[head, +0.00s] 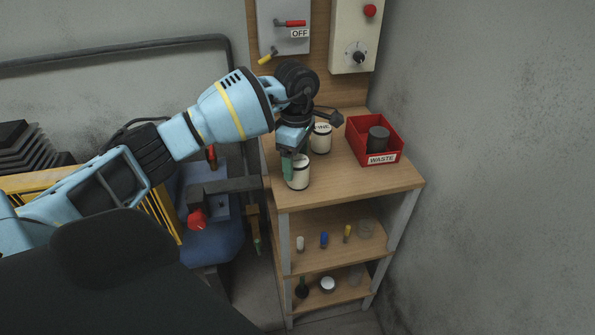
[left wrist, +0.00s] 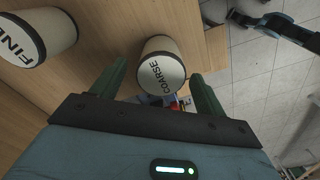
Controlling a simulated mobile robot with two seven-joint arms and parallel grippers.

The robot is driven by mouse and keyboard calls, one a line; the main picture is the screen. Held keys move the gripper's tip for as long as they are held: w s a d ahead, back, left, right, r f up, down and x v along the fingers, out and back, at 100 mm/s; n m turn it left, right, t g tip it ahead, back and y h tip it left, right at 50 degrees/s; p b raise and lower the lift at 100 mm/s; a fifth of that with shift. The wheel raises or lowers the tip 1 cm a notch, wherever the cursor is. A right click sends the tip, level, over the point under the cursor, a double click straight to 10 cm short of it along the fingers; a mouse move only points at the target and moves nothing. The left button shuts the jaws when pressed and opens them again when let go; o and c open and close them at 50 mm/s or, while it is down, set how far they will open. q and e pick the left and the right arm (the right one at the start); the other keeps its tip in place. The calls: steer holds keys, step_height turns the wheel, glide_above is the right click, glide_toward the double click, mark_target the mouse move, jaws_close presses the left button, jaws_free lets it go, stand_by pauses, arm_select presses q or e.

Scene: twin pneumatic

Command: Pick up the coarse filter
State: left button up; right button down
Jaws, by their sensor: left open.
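The coarse filter (head: 299,173) is a white cylinder with dark end bands, standing upright near the front left of the wooden top. In the left wrist view the coarse filter (left wrist: 162,66) shows its COARSE label between the two fingers. My left gripper (head: 288,167) is open at the coarse filter, with a green finger in front of part of it in the head view. In the left wrist view my left gripper (left wrist: 159,74) has its fingers apart, one on each side. Whether they touch the filter is unclear. My right gripper is not in view.
The fine filter (head: 320,139) stands just behind, close to the wrist; its FINE label (left wrist: 15,40) shows in the left wrist view. A red WASTE bin (head: 386,159) holding a dark cylinder (head: 377,139) stands right. Small items sit on the lower shelves (head: 340,236). A wall bounds the right.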

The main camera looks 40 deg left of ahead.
mark_target(297, 160)
arm_select(q)
steer(key=shift+f, duration=0.4)
steer(key=c, duration=1.1)
steer(key=shift+o, duration=0.2)
steer(key=shift+r, duration=0.15)
steer(key=shift+r, duration=0.5)
step_height(297, 160, up, 3)
steer(key=shift+f, duration=0.2)
steer(key=s+d+r, duration=0.1)
steer(key=s+d, duration=0.8)
steer(key=s, duration=0.4)
steer(key=shift+d+b, duration=0.15)
steer(key=shift+b, duration=0.25)
